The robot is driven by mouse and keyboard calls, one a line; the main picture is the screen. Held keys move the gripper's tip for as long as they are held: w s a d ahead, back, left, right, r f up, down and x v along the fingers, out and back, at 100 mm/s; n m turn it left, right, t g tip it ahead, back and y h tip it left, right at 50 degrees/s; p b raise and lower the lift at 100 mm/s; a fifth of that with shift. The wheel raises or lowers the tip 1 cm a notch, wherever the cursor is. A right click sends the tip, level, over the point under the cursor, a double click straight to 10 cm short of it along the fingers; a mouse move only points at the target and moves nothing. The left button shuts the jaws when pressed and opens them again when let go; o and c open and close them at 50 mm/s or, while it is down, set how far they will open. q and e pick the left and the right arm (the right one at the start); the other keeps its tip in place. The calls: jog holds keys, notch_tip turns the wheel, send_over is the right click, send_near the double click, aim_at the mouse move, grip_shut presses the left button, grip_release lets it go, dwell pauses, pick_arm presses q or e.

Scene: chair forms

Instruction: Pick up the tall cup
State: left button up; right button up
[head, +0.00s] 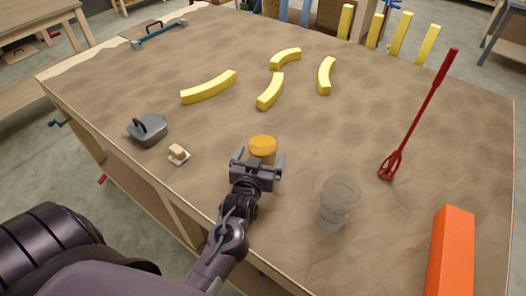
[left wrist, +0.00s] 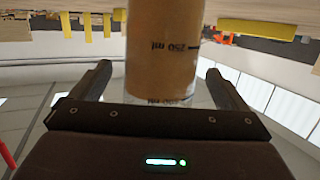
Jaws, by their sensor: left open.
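A clear cup (head: 338,204) stands on the table right of my left gripper. A cylindrical vessel with orange-yellow contents (head: 263,146) stands just beyond my left gripper (head: 260,165), its lower part hidden by the gripper. In the left wrist view, which looks upside down, a vessel with brownish contents and a "250 ml" mark (left wrist: 163,50) sits between the two open fingers (left wrist: 160,82). Gaps show on both sides, so the fingers are not closed on it. My right gripper is not in view.
Several yellow curved blocks (head: 208,87) lie farther back. The table centre has free room.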

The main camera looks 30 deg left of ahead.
aim_at(266, 142)
pick_arm(q)
jog(key=x, duration=0.2)
jog(key=shift+w+a, duration=0.15)
jog(key=shift+w, duration=0.2)
jog(key=shift+w+a+f+p, duration=0.1)
jog(key=shift+w+f+p, duration=0.05)
jog(key=shift+w+p, duration=0.15)
jog(key=c, duration=0.8)
jog(key=shift+c, duration=0.2)
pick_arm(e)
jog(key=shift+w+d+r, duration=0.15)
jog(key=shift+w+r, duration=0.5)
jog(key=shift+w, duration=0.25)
pick_arm(q)
jog(key=shift+r, duration=0.3)
